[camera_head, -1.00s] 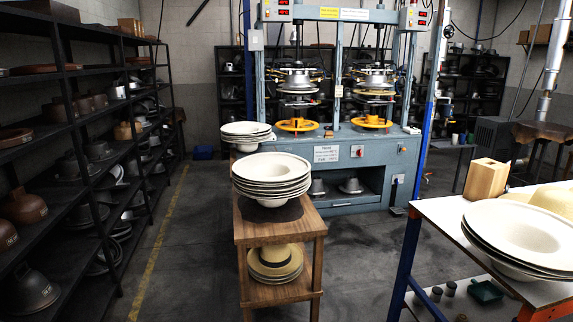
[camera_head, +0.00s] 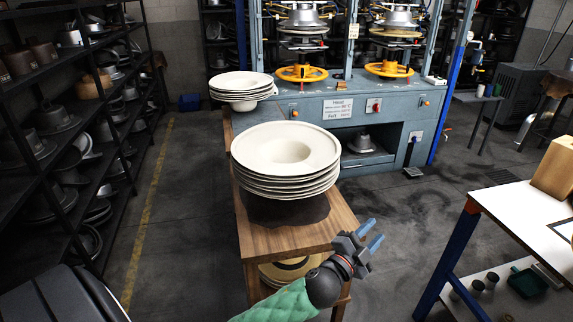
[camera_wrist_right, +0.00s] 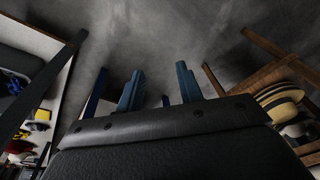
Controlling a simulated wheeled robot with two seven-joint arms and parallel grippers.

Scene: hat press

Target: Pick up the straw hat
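A tan straw hat with a dark band (camera_head: 285,268) shows on the lower shelf of the wooden stand, mostly hidden by the stand's top and my left arm. A stack of pale cream wide-brimmed hats (camera_head: 287,140) sits on a dark mat on the top.
The wooden stand (camera_head: 258,239) is in the middle. A second pale stack (camera_head: 240,84) is behind it. A blue press (camera_head: 310,114) stands at the back, dark shelves (camera_head: 92,120) line the left, and a white table (camera_head: 510,210) is at right. Floor between stand and table is open.

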